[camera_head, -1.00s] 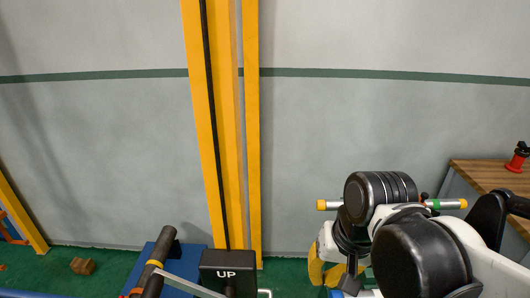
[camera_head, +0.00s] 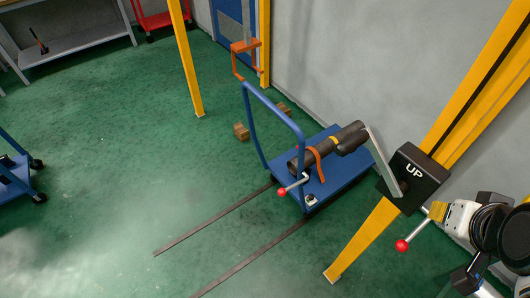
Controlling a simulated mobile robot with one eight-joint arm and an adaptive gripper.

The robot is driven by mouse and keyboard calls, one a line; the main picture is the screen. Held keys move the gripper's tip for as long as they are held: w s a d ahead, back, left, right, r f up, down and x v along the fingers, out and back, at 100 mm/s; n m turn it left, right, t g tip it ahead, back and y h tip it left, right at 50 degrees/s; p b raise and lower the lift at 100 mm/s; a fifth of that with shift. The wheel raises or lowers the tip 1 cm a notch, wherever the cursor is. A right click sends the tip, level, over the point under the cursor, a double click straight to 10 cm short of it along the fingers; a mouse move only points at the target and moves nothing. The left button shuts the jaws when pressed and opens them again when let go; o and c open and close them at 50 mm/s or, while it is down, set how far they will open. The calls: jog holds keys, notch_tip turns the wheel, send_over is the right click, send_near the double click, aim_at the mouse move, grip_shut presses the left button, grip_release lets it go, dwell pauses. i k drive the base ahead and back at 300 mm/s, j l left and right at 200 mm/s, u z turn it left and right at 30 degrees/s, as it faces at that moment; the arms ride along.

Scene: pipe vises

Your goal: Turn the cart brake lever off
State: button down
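The blue cart (camera_head: 345,181) stands on the green floor in the middle of the view, with its tall blue push handle (camera_head: 247,124) on its left side. A lever with a red ball knob (camera_head: 282,192) shows at the cart's near left end, beside the pipe. I cannot tell its brake setting. What looks like my gripper (camera_head: 438,211), with yellow finger parts, is at the right edge, well apart from this lever. Its fingertips are not clear enough to show whether it is open or shut.
A dark pipe (camera_head: 345,144) with an orange strap lies over the cart. A black box marked UP (camera_head: 413,180) is on a yellow post close to my arm, with a second red knob (camera_head: 402,246) below. Two dark rails (camera_head: 215,219) run left. Floor at left is mostly clear.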

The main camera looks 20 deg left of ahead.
aim_at(282, 192)
jog(key=u, duration=0.6)
jog(key=k+l+u, duration=0.1)
jog(key=k+l, duration=0.2)
jog(key=k, duration=0.15)
jog(key=k+l+u, duration=0.1)
jog(key=k+l, duration=0.15)
jog(key=k, duration=0.2)
jog(key=k+l+u, duration=0.1)
jog(key=k+l, duration=0.15)
jog(key=k, duration=0.2)
jog(key=i, duration=0.5)
